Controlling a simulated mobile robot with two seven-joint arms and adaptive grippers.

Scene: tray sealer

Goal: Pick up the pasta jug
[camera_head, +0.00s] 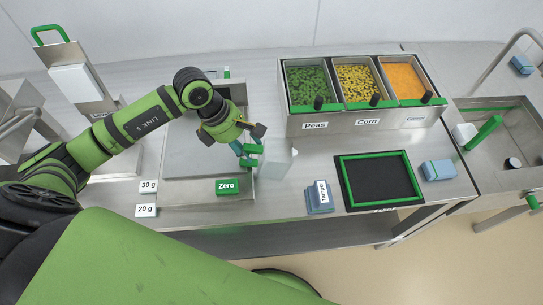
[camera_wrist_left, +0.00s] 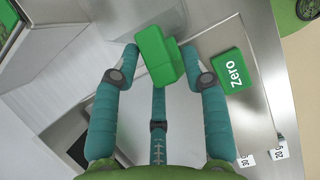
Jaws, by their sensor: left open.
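The jug has a clear, see-through body (camera_head: 277,164) and a green handle (camera_head: 254,150). It stands on the steel counter at the right edge of the scale platform. My left gripper (camera_head: 243,154) is at the handle side of the jug. In the left wrist view, my left gripper (camera_wrist_left: 160,68) is open, with its teal fingers on either side of the green handle (camera_wrist_left: 157,50). I cannot tell whether any finger touches it. The jug's clear body is faint there, beyond the handle. My right gripper is not in view.
The scale (camera_head: 190,160) has a green Zero button (camera_head: 227,187). Bins of peas (camera_head: 308,82), corn (camera_head: 358,83) and carrots (camera_head: 402,80) stand behind right. A blue-grey block (camera_head: 319,198) and a green-framed black mat (camera_head: 381,180) lie right of the jug. A sink (camera_head: 510,150) is far right.

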